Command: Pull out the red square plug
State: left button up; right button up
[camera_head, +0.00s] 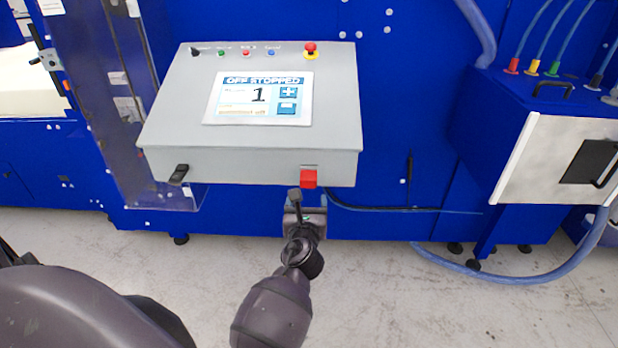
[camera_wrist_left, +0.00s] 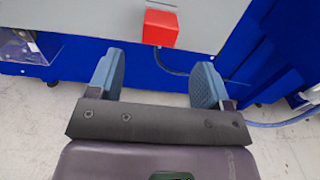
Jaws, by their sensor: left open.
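The red square plug (camera_head: 308,178) sits on the lower front face of the grey control box (camera_head: 250,165), towards its right end. In the left wrist view the plug (camera_wrist_left: 160,27) is ahead of the fingers, near the top and roughly between them. My left gripper (camera_head: 295,197) is just below the plug in the head view. In the left wrist view my left gripper (camera_wrist_left: 153,80) has its two blue-grey fingers spread wide with nothing between them. The fingers do not touch the plug. My right gripper is not in view.
The box carries a touch screen (camera_head: 258,98) and a red emergency button (camera_head: 310,50). A black latch (camera_head: 179,174) is at its lower left. A blue cabinet with a white door (camera_head: 520,175) stands right. A hose (camera_head: 520,278) runs along the floor.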

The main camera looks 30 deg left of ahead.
aim_at(308, 184)
pick_arm(q)
jog(key=shift+w, duration=0.15)
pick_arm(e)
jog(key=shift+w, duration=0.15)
pick_arm(q)
jog(key=shift+w+a, duration=0.4)
jog(key=shift+w, duration=0.15)
jog(key=b+x, duration=0.1)
jog(key=x, duration=0.4)
jog(key=shift+x, duration=1.2)
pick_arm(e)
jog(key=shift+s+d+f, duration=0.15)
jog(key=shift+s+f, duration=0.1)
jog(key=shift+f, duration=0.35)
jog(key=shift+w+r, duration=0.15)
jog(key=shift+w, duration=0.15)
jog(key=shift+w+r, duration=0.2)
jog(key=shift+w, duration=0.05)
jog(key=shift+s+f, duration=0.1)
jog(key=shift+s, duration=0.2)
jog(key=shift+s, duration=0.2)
